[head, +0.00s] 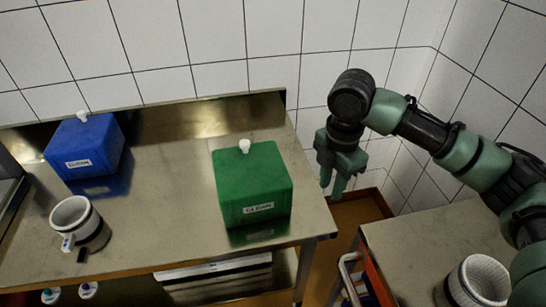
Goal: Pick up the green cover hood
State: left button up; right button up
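The green cover hood (252,189) is a box shape with a white knob (244,146) on top and a white label on its front. It stands upright on the steel table (170,220), near the table's right end. My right gripper (333,186) hangs pointing down to the right of the hood, past the table's right edge, apart from the hood. Its fingers look empty, and a narrow gap seems to show between them, but their opening is hard to judge. My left gripper is not in view.
A blue hood (84,148) with a white knob stands at the table's back left. A white mould (75,217) with a dark band stands at the front left. Another white mould (480,282) stands on a second steel surface (420,240) at the right. A tiled wall (220,45) is behind.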

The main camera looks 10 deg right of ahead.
aim_at(254, 183)
jog(key=i+l, duration=0.15)
jog(key=i+j, duration=0.15)
jog(key=i, duration=0.2)
jog(key=i+j, duration=0.15)
jog(key=i, duration=0.2)
jog(key=j+u, duration=0.05)
